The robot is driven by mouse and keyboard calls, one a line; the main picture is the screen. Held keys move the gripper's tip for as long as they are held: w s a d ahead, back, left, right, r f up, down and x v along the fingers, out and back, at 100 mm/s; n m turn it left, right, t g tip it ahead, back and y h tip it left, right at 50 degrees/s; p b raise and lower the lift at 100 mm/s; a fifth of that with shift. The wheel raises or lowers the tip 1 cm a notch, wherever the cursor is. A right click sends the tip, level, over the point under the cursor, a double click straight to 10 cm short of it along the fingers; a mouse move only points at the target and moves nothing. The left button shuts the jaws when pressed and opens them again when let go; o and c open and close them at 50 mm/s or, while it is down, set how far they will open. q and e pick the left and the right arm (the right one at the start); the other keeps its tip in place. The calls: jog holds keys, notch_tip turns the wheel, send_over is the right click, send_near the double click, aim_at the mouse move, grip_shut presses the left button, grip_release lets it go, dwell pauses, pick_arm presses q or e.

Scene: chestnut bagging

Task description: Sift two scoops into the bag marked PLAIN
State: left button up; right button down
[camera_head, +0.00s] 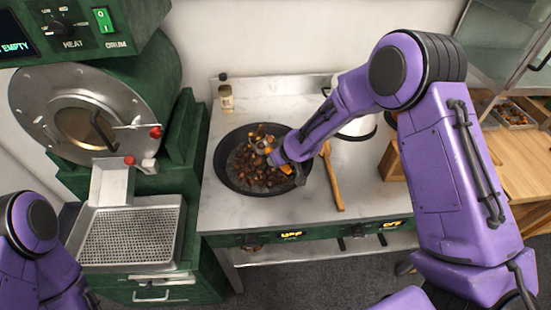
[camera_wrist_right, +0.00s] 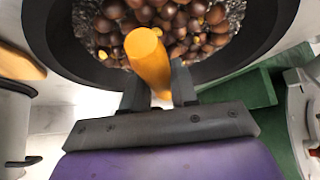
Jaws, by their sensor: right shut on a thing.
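A dark round pan (camera_head: 221,168) on the steel counter holds brown chestnuts (camera_head: 252,178) and some small yellow pieces. My right gripper (camera_head: 272,157) is over the pan. In the right wrist view, it (camera_wrist_right: 158,92) is shut on a thick orange-yellow handle (camera_wrist_right: 147,58), which points toward the chestnuts (camera_wrist_right: 175,20). The head of this handled tool is not clearly visible. The pan rim (camera_wrist_right: 48,35) also shows there. The PLAIN bag is not seen in either view. My left arm shows at the lower left, but its gripper is out of view.
A wooden spatula (camera_head: 333,180) lies right of the pan. A white pot (camera_head: 357,128) stands behind my right arm, and a small jar (camera_head: 226,98) stands at the back. A green roaster with a perforated tray (camera_head: 135,235) is left. A wooden table (camera_head: 525,160) is right.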

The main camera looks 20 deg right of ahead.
dwell(0.4)
jog(key=shift+s+f+b, duration=0.1)
jog(key=shift+s+b, duration=0.15)
jog(key=shift+b, duration=0.05)
jog(key=shift+s+d+t, duration=0.1)
jog(key=shift+s+t, duration=0.15)
jog(key=shift+t, duration=0.15)
